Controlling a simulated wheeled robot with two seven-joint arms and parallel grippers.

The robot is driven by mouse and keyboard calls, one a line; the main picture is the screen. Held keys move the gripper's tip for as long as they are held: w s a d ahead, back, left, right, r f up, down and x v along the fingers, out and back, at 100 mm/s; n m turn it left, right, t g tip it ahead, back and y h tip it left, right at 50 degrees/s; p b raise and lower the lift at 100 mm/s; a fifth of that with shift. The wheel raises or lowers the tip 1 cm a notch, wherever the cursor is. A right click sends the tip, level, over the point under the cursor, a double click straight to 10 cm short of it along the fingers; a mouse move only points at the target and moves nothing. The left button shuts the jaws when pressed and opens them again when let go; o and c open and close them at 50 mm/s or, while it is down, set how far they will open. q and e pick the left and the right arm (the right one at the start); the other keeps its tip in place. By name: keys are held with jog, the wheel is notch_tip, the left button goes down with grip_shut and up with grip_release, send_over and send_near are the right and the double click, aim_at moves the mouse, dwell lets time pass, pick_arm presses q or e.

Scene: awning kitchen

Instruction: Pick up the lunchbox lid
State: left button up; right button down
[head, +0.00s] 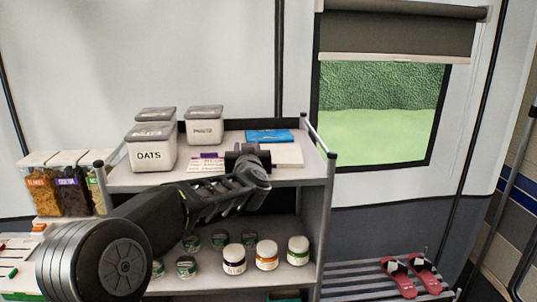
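My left arm comes in from the lower left, and its black gripper (248,158) is over the top shelf of a rack. Its fingers are dark and small in the view, so I cannot tell whether they are open or hold anything. A flat white item (287,154) lies just right of the gripper, partly hidden by it. A flat blue item (269,136) lies behind it. I cannot tell which of these, if either, is the lunchbox lid. My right gripper is not in view.
White lidded containers, one marked OATS (149,150), stand on the top shelf's left. White cards with purple (206,164) lie by the gripper. Several jars (266,255) stand on the lower shelf. Metal posts (328,200) edge the rack. Red sandals (400,277) sit at right.

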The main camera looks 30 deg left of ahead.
pick_arm(q)
grip_shut()
dwell(0.4)
dwell(0.4)
